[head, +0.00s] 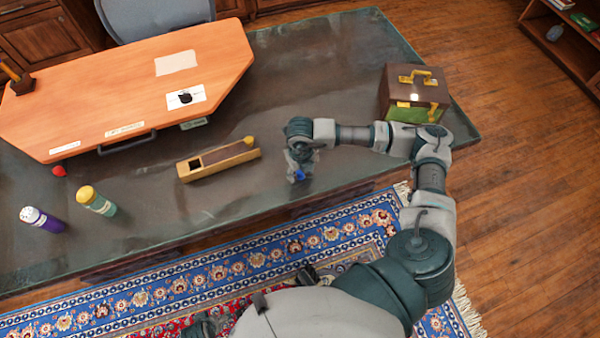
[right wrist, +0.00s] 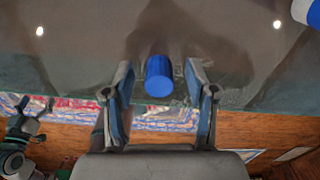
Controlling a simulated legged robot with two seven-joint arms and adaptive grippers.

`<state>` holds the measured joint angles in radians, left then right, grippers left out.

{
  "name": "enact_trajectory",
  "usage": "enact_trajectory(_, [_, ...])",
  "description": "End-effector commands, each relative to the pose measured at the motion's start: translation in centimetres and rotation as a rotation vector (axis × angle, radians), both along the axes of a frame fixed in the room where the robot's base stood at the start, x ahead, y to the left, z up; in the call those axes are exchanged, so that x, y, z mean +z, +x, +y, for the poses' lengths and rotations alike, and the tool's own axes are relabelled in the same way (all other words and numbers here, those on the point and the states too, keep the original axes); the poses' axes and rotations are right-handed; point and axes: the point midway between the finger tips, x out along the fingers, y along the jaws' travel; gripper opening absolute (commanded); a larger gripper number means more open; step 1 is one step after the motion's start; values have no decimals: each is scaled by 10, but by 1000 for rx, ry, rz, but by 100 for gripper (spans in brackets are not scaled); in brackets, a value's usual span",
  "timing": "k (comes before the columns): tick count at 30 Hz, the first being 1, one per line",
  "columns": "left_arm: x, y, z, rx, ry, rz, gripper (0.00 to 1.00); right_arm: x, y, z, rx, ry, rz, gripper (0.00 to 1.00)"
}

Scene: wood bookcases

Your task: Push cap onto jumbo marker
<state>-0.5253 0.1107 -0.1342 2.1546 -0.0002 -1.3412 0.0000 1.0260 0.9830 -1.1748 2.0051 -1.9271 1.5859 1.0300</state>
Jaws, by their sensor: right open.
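A short blue cylinder, which looks like the cap (right wrist: 159,77), stands between the two fingers of my right gripper (right wrist: 159,95) in the right wrist view. The fingers are open, with a gap on each side of it. In the head view my right gripper (head: 298,168) is low over the desk near its front edge, and a bit of the blue cap (head: 300,174) shows under it. A blue and white object (right wrist: 309,12), perhaps the marker, is cut off at the corner of the right wrist view.

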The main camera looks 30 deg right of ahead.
Motion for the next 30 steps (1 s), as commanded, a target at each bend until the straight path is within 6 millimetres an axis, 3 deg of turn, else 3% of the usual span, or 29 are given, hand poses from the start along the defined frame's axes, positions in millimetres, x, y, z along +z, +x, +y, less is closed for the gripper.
enact_trajectory(8, [0,-3,1,1,1,6,96,1,0,0,0,0,-1,57])
enact_trajectory(14, [-4,-7,1,1,2,15,96,1,0,0,0,0,-1,12])
enact_trajectory(30, [-1,-2,0,-3,1,1,96,11,1,0,-1,1,-4,12])
